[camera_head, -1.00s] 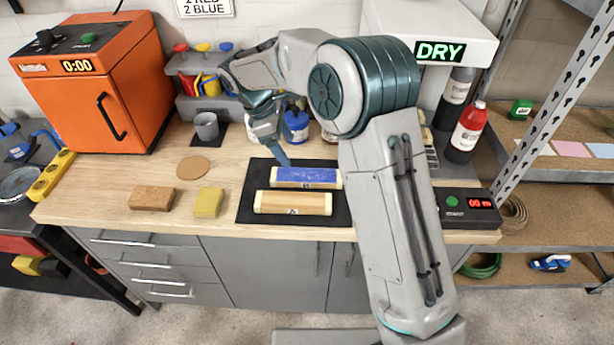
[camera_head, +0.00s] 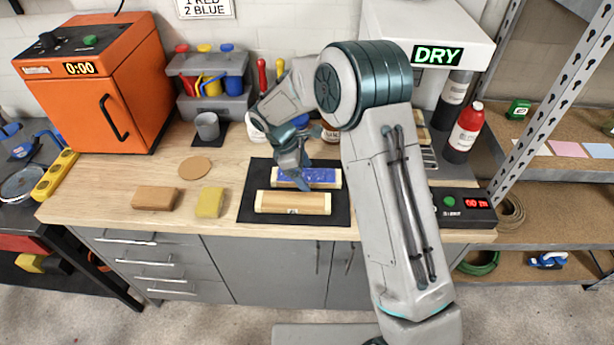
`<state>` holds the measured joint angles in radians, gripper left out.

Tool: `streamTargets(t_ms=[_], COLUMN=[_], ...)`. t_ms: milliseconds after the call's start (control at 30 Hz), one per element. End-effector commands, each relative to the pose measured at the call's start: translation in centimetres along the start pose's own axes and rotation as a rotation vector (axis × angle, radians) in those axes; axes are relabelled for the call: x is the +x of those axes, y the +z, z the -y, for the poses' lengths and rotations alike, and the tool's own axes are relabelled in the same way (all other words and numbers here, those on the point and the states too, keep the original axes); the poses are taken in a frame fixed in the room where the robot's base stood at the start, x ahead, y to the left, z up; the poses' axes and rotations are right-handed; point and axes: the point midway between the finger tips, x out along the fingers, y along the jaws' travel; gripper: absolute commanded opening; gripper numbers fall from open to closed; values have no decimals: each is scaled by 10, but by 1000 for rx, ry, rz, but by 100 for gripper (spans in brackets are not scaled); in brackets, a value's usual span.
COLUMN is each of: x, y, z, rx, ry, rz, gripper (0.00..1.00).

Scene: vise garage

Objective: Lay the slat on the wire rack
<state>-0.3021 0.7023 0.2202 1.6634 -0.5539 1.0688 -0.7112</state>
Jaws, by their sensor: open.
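A slat with a blue top (camera_head: 322,178) lies at the back of a black mat (camera_head: 262,180) on the workbench. A plain wooden slat (camera_head: 285,203) lies in front of it on the same mat. My gripper (camera_head: 303,184) is open, pointing down at the left part of the blue slat. Its fingertips overlap the slat in the picture; I cannot tell whether they touch it. What looks like part of a wire rack (camera_head: 428,155) shows under the unit with the DRY sign (camera_head: 438,54), mostly hidden by my arm.
A brown block (camera_head: 154,198), a yellow sponge (camera_head: 210,202) and a round coaster (camera_head: 194,168) lie left of the mat. A grey cup (camera_head: 207,126) stands behind them. A red bottle (camera_head: 466,128) and a control box (camera_head: 464,208) are at the right.

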Motion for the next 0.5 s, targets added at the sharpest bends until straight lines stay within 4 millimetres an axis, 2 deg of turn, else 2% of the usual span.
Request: streamTargets(t_ms=[67,200,267,333,367,500], x=[0,0,0,0,0,-1], y=[0,0,0,0,0,0], z=[0,0,0,0,0,0], rx=[0,0,0,0,0,1], ry=[0,0,0,0,0,0], rz=[0,0,0,0,0,0], gripper=[76,37,24,24,20,20])
